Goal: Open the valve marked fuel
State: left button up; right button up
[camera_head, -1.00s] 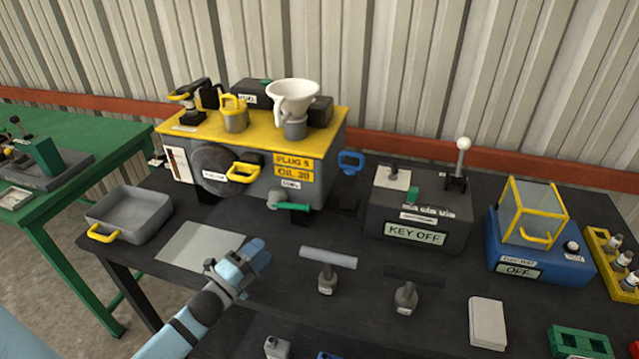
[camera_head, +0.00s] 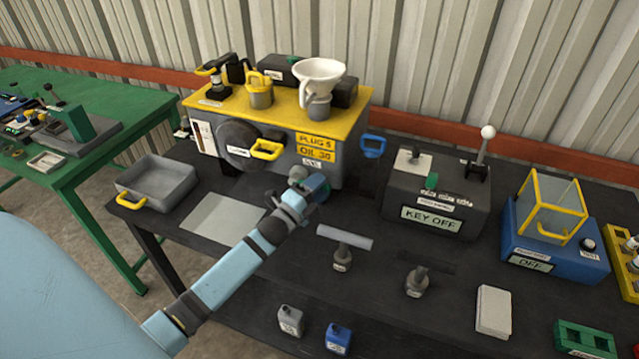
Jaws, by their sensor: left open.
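A grey engine block (camera_head: 290,152) with a yellow top stands at the back of the dark bench. Yellow labels on its front read PLUG 5 and OIL 30. A small white label (camera_head: 311,163) sits below them, too small to read. The valve with a green lever seen earlier under that label is now hidden behind my left gripper. I cannot read a fuel marking. My left gripper (camera_head: 316,188) is open, in front of the engine's lower right front; I cannot tell whether it touches the lever. My right gripper is not in view.
A blue handle (camera_head: 373,146) sticks out at the engine's right side. A KEY OFF box (camera_head: 437,190) and a blue box (camera_head: 553,254) stand to the right. A grey pan (camera_head: 155,178) is at left.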

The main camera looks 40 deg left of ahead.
pick_arm(q)
jog(key=shift+w, duration=0.3)
grip_shut()
